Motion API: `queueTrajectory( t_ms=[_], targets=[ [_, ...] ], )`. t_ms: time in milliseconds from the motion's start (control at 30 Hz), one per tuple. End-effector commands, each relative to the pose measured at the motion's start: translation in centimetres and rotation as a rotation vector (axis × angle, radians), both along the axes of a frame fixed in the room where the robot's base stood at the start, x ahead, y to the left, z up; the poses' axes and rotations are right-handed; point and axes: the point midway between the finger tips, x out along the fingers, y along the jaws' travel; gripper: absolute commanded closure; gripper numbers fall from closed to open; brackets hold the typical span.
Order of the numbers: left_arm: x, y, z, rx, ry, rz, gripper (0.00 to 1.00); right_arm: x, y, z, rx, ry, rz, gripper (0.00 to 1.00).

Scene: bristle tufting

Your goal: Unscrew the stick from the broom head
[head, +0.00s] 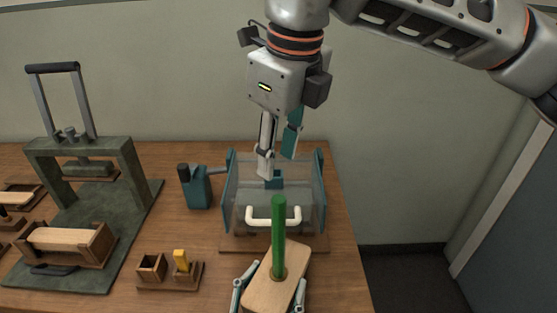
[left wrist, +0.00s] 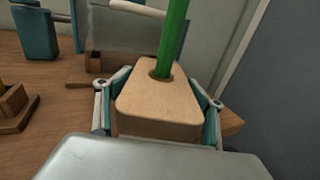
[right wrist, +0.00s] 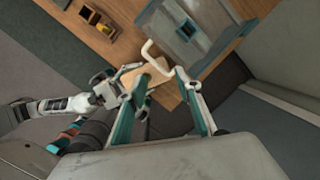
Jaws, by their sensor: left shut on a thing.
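The broom head (head: 292,262) is a pale wooden block at the bottom of the head view. The green stick (head: 279,235) stands nearly upright in its hole; it also shows in the left wrist view (left wrist: 173,38). My left gripper (head: 270,292) is shut on the broom head (left wrist: 155,105), a finger on each side. My right gripper (head: 277,168) is open and empty, pointing down above and behind the stick. In the right wrist view its two fingers (right wrist: 166,76) are apart with nothing between them. The stick cannot be made out there.
A clear-walled box with teal sides (head: 321,190) and a white handle (head: 273,221) stands just behind the stick. A teal device (head: 196,188) is left of it. A small wooden holder (head: 168,275) and a green press (head: 85,150) are farther left. The table's right edge is close.

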Motion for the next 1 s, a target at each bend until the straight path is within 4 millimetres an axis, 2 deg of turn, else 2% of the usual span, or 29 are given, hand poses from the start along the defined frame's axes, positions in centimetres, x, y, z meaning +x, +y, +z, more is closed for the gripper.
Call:
queueTrajectory(
  t_ms=[1000],
  targets=[
    [0.0, 0.0, 0.0, -0.001, 0.000, 0.000, 0.94, -3.6, 0.0, 1.5, 0.195, 0.209, -1.935, 0.66]
  ],
)
